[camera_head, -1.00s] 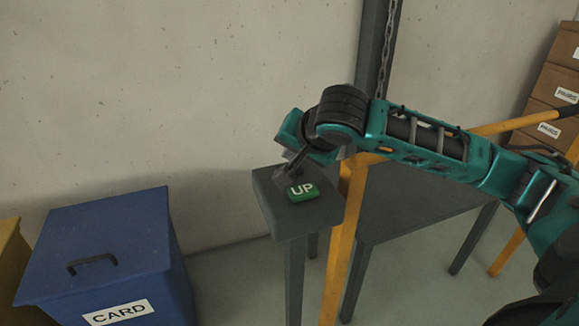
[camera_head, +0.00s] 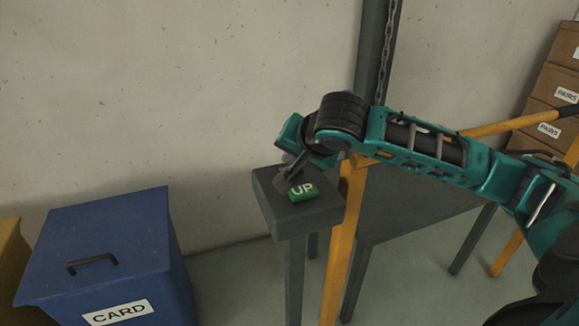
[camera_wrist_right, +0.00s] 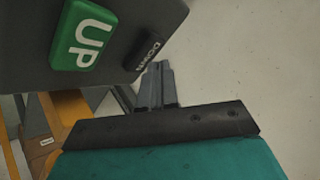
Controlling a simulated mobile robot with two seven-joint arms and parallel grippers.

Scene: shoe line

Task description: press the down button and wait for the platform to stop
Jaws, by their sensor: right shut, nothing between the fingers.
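The dark DOWN button (camera_wrist_right: 143,54) shows in the right wrist view beside the green UP button (camera_wrist_right: 85,36) on a dark grey pedestal top. In the head view the UP button (camera_head: 303,191) is in plain sight, and the DOWN button is hidden by my right gripper (camera_head: 283,180). The right gripper is shut and empty, its tip (camera_wrist_right: 159,66) right by the DOWN button's edge; I cannot tell whether it touches. A grey platform (camera_head: 410,212) stands right of the pedestal, partly behind my arm. My left gripper is not in view.
A yellow post (camera_head: 343,245) rises just right of the pedestal (camera_head: 300,216). A chain (camera_head: 391,40) hangs along a dark column behind. A blue CARD bin (camera_head: 110,240) stands at left. Cardboard boxes (camera_head: 550,95) are stacked at the far right.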

